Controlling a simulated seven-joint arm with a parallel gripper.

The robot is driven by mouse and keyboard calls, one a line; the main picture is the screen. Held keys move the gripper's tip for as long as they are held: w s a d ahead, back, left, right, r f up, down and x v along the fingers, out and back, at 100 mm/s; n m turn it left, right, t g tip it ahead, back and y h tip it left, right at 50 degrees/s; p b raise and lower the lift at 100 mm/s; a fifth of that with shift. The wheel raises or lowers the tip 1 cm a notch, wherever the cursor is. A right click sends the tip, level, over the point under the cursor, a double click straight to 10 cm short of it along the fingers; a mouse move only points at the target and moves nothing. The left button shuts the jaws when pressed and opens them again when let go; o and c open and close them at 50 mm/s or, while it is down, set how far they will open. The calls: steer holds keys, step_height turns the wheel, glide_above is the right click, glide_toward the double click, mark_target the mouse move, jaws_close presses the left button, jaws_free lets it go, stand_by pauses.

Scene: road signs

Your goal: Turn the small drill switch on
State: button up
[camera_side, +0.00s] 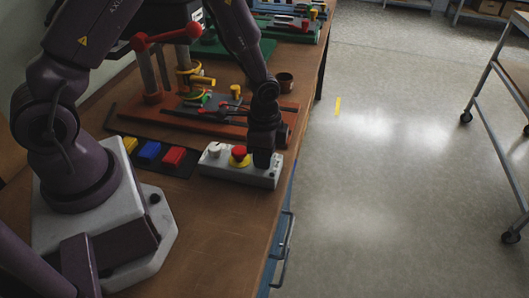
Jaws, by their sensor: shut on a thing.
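A light grey control box (225,173) lies on the wooden bench near its right edge. On its top are a white round knob (215,148) at the left and a red push button (239,151) on a yellow collar in the middle. My gripper (262,160) points down at the right end of the box, just right of the red button. It is shut on the small switch there. The switch itself is hidden behind my fingers, so its position cannot be seen.
Yellow, blue and red blocks (149,151) sit on a dark strip left of the box. Behind stands a red-brown board (215,122) with posts and a red-handled lever (165,37). The bench front (215,235) is clear.

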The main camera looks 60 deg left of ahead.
steer(key=n, duration=0.7)
stand_by(0.7)
steer(key=o, duration=0.9)
step_height(320, 180, up, 13)
